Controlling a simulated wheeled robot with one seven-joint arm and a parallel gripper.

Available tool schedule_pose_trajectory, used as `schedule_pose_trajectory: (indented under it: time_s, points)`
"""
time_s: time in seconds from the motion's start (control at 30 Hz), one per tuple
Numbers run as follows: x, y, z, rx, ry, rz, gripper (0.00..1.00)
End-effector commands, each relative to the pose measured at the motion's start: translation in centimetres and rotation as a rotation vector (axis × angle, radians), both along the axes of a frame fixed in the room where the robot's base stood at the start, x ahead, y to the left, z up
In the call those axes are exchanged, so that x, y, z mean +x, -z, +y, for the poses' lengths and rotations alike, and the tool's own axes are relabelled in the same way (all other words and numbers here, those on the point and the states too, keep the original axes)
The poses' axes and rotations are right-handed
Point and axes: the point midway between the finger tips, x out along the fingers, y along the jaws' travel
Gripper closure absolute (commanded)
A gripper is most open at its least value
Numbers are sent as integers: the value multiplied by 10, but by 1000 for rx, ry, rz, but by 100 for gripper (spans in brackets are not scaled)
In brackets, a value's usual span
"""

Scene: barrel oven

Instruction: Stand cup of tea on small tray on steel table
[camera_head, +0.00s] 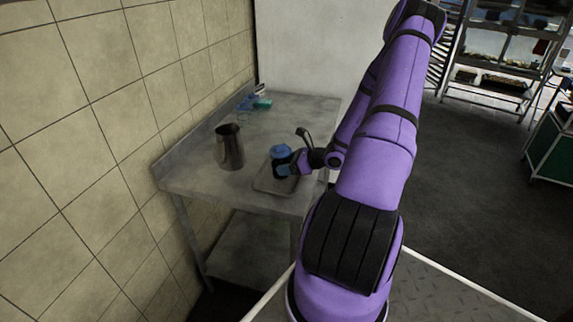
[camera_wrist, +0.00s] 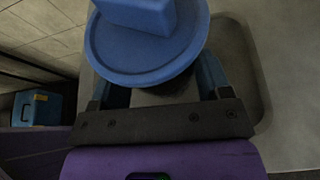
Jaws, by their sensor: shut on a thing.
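The cup of tea (camera_head: 281,152), with a blue lid, is at the small tray (camera_head: 263,181) on the steel table (camera_head: 205,178). In the wrist view the round blue lid (camera_wrist: 140,45) fills the top centre, with the tray (camera_wrist: 262,85) around and beneath it to the right. My gripper (camera_head: 286,166) is shut on the cup, its fingers on either side below the lid. The cup's body is mostly hidden by the lid and fingers. I cannot tell whether its base touches the tray.
A metal pitcher (camera_head: 229,147) stands on the table left of the tray. Small blue and green items (camera_head: 257,102) lie at the back corner. A tiled wall (camera_head: 110,120) borders the table on the left. The table's middle behind the tray is clear.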

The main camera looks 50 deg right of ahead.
Motion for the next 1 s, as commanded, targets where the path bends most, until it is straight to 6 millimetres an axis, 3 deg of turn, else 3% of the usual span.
schedule_pose_trajectory:
  time_s: [0.37, 0.4, 0.5, 0.83, 1.0]
  points:
    - [0, 3, 0, 0, -1, 0, 57]
    - [0, 3, 0, 0, 0, 0, 20]
    - [0, 3, 0, 0, 0, 0, 3]
    - [-1, -1, -1, -1, 1, 0, 3]
    - [-19, -9, -10, -4, 2, 1, 3]
